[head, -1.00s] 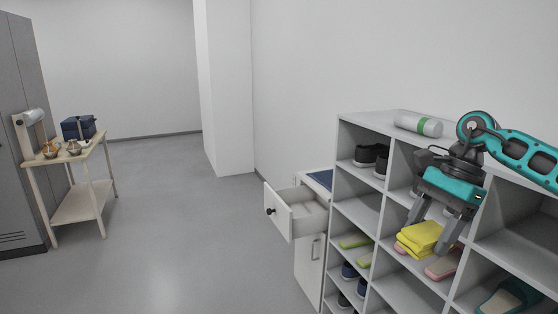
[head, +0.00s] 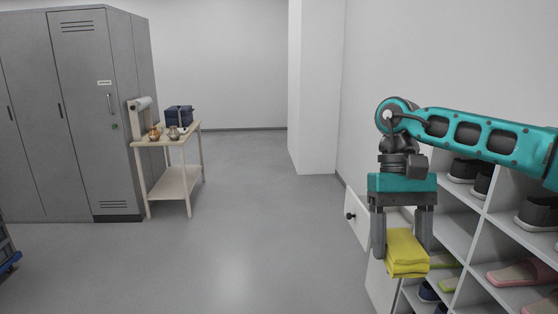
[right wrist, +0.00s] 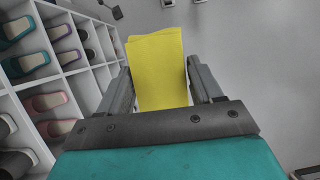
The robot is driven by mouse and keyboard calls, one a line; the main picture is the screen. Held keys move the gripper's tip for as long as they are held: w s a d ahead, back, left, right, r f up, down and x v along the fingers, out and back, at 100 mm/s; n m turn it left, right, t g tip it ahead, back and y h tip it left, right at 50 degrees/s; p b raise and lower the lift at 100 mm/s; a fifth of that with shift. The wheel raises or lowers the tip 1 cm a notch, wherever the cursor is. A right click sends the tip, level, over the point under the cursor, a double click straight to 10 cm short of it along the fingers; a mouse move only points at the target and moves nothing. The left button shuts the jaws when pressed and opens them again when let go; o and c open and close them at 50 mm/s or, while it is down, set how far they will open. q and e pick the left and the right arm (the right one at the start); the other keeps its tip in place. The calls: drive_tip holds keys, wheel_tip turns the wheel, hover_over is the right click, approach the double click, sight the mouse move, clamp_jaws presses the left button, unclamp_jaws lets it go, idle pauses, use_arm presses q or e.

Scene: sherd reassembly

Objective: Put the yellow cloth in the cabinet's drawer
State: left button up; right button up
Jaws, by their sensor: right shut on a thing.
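The folded yellow cloth (head: 407,256) hangs between the fingers of my right gripper (head: 402,248), which is shut on it. The cloth also shows between the fingers in the right wrist view (right wrist: 157,68). The white cabinet's drawer (head: 357,218) is pulled out, with its dark-knobbed front just left of the gripper. The drawer's inside and much of the white cabinet (head: 380,287) are hidden behind my gripper and the cloth. I cannot tell whether the cloth is over the drawer or nearer to me. My left gripper is not in view.
A grey shoe rack (head: 462,222) with shoes and slippers stands at the right, close to my right arm; it also shows in the right wrist view (right wrist: 75,65). Grey lockers (head: 90,120) and a wooden side table (head: 172,183) stand at the left. The middle floor is clear.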

drive_tip(key=x, duration=1.3)
drive_tip(key=shift+s+r, duration=0.2)
drive_tip(key=shift+s, duration=0.15)
